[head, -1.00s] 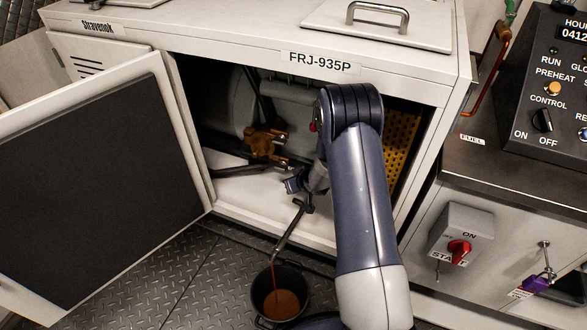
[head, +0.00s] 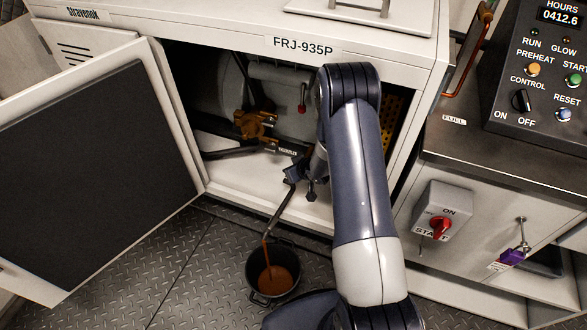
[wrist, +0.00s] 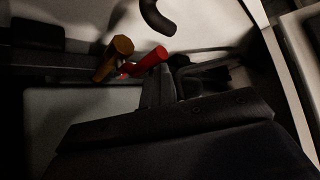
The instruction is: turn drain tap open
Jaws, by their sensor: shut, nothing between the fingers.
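The drain tap's red handle (wrist: 152,60) shows in the wrist view beside a brass-coloured fitting (wrist: 114,57). My gripper (wrist: 156,85) is shut and empty, its fingertips close to the red handle; I cannot tell if they touch it. In the head view my gripper (head: 293,172) is low in the open cabinet, partly behind my arm. A drain pipe (head: 279,210) slopes down from there, and brown liquid runs from its end into a black bucket (head: 249,268). A small red-ended part (head: 302,107) hangs higher in the cabinet; the tap handle cannot be made out clearly in the head view.
The cabinet door (head: 85,155) stands open at the left. A brass valve body (head: 251,125) and dark hoses sit inside the cabinet. A red rotary switch (head: 440,229) and a control panel (head: 540,85) are at the right. The floor (head: 190,265) left of the bucket is clear.

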